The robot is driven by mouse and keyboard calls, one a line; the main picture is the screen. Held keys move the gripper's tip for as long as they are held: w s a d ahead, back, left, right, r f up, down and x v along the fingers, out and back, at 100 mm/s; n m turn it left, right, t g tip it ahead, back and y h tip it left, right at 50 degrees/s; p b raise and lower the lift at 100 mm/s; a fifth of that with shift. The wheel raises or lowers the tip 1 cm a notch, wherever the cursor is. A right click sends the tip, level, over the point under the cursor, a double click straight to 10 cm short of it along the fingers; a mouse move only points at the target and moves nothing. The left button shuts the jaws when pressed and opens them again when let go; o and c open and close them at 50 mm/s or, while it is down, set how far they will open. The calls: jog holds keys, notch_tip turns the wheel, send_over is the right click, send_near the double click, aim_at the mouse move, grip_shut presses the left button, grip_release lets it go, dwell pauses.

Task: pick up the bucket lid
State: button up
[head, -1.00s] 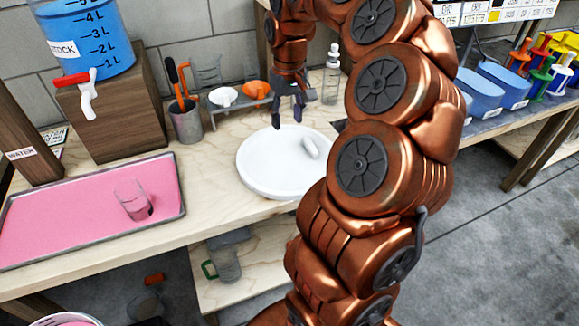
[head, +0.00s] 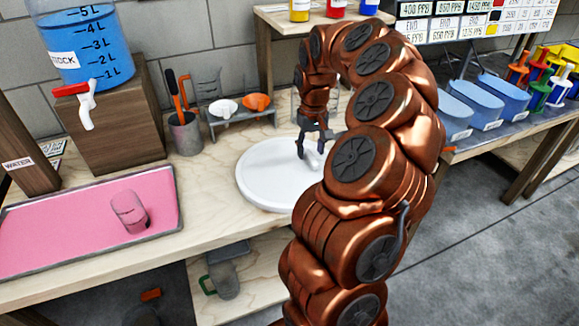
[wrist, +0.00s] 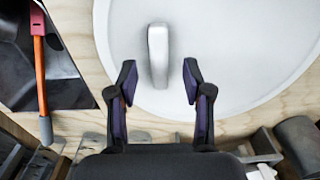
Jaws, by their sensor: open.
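The bucket lid (head: 262,182) is a round white disc with a raised rim, lying flat on the wooden bench. Its white bar handle (wrist: 158,56) stands at its middle. My gripper (head: 312,150) is over the lid, close to the handle. In the wrist view my gripper (wrist: 159,82) is open, with one dark finger on each side of the handle's near end. Neither finger visibly touches it. The head view shows the handle partly hidden by my gripper, and my arm covers the lid's right edge.
A pink tray (head: 60,240) with a clear beaker (head: 130,212) lies to the left. A tool cup (head: 185,135) and a rack with funnels (head: 240,117) stand behind the lid. A blue tank (head: 75,45) sits on a wooden block. Blue bins (head: 503,98) are at right.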

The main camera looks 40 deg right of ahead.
jog(key=shift+f, duration=0.95)
jog(key=shift+c, duration=0.4)
grip_shut()
